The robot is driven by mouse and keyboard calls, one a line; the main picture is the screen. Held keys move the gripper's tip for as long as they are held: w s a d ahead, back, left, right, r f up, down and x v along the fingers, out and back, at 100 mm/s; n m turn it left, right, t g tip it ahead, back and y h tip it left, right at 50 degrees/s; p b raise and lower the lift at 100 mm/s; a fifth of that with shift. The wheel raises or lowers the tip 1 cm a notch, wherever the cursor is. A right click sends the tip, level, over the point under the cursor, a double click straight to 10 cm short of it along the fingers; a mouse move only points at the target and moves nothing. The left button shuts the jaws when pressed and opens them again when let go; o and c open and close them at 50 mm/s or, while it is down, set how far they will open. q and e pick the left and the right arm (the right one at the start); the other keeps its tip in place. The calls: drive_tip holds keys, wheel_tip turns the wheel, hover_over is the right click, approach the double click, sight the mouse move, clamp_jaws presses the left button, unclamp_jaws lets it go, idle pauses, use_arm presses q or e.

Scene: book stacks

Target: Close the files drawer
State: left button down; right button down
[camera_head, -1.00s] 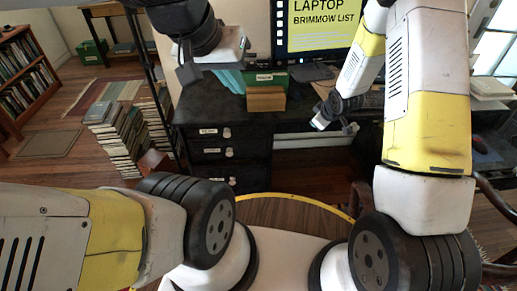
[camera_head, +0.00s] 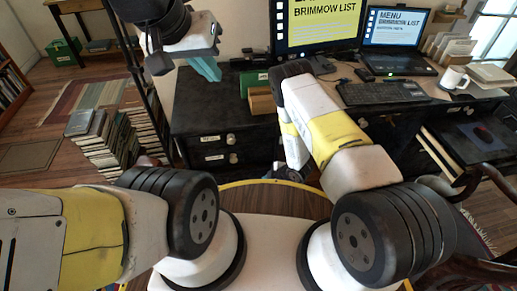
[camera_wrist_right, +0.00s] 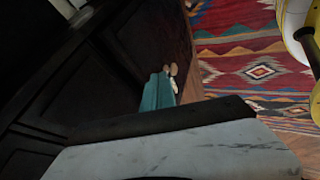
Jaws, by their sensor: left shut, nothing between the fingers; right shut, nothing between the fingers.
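The black desk pedestal has drawers with pale labels and round knobs. An upper drawer (camera_head: 203,146) and a lower drawer (camera_head: 200,160) show in the head view, but their labels are too small to read. I cannot tell which is the files drawer or how far it stands out. My left gripper (camera_head: 208,68) is shut and empty above the desk's left end. My right gripper (camera_wrist_right: 158,92) is shut, its teal fingers beside a dark drawer front (camera_wrist_right: 100,75) in the right wrist view. Pale knobs (camera_wrist_right: 173,76) appear close by the fingertips; contact is unclear. My right arm hides the area right of the drawers.
Stacked books (camera_head: 100,138) stand on the floor left of the desk. A chair (camera_head: 480,175) stands at the right. A patterned rug (camera_wrist_right: 250,60) lies beyond the right gripper.

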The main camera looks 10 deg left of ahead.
approach(252, 176)
wheel_tip(252, 176, down, 4)
drive_tip(key=s, duration=0.2)
drive_tip(key=shift+w+a+r, duration=0.15)
drive_tip(key=shift+w+a, duration=0.35)
drive_tip(key=shift+w, duration=0.4)
drive_tip(key=shift+w+a+r, duration=0.15)
drive_tip(key=shift+w+a, duration=0.35)
drive_tip(key=shift+w, duration=0.35)
